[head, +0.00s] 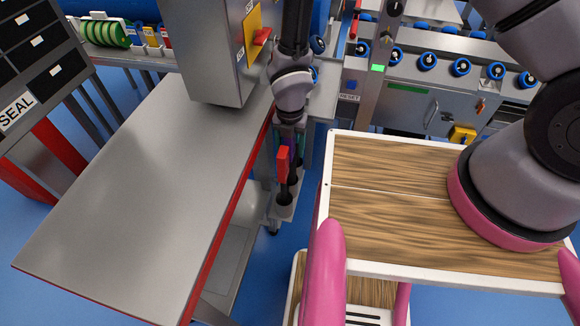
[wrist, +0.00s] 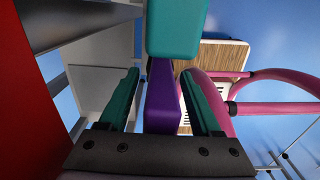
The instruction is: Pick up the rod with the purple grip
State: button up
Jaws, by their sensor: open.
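The purple grip (wrist: 163,100) of the rod shows in the wrist view, in the middle between the two teal fingers of my gripper (wrist: 160,75). The fingers are open, with a gap visible on each side of the grip. A teal block (wrist: 176,28) is just beyond the purple grip and covers part of the view. In the head view my arm reaches down beside the grey cabinet to a rack of cups (head: 284,207). A red grip (head: 283,165) stands there in front of my gripper.
A bare steel table (head: 140,190) with a red edge lies left of the rack. The grey cabinet (head: 210,55) stands close to my arm. A wood-topped cart (head: 390,215) with pink handles is at right. A large red surface (wrist: 30,90) is close at left in the wrist view.

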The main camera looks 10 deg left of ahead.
grip_shut()
jog(key=shift+r, duration=0.15)
